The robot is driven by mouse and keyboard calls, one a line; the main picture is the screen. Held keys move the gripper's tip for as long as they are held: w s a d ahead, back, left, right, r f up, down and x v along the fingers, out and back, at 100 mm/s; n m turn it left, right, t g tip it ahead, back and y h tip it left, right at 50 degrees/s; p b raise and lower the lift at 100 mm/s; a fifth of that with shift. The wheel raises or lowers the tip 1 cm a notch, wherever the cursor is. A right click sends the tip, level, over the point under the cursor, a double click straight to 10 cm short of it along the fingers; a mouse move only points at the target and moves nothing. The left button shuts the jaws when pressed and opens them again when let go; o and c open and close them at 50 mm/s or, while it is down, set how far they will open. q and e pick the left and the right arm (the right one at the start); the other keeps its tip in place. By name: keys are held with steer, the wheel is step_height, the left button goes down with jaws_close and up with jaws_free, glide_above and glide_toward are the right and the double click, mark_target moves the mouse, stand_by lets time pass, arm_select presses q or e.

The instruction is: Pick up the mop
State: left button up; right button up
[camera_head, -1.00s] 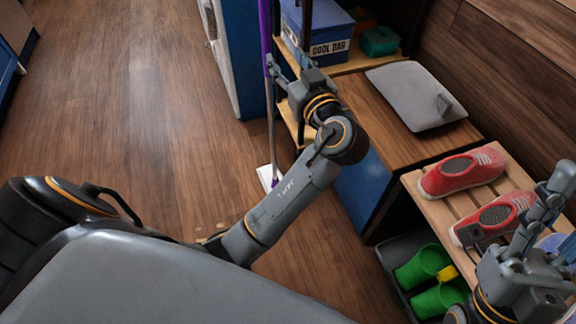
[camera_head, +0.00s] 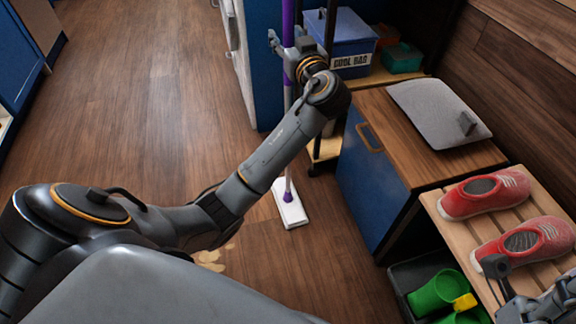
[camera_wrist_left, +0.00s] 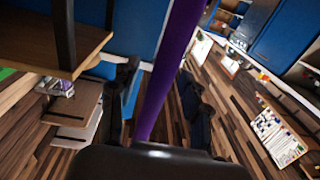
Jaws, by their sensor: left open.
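The mop stands upright, with a purple and grey pole (camera_head: 288,98) and a flat white head (camera_head: 290,206) on the floor. My left gripper (camera_head: 282,45) is at the upper part of the pole and is open. In the left wrist view, the purple pole (camera_wrist_left: 172,75) runs between the two dark fingers of the gripper (camera_wrist_left: 160,105), with gaps visible on both sides. The top of the pole is out of the head view.
A shelf with a blue cool bag (camera_head: 345,42) stands right behind the mop. Red shoes (camera_head: 485,193) sit on a slatted rack. Open floor (camera_head: 140,110) lies left.

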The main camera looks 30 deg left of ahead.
arm_select(q)
jaws_close()
steer(key=shift+r, duration=0.1)
stand_by(0.3)
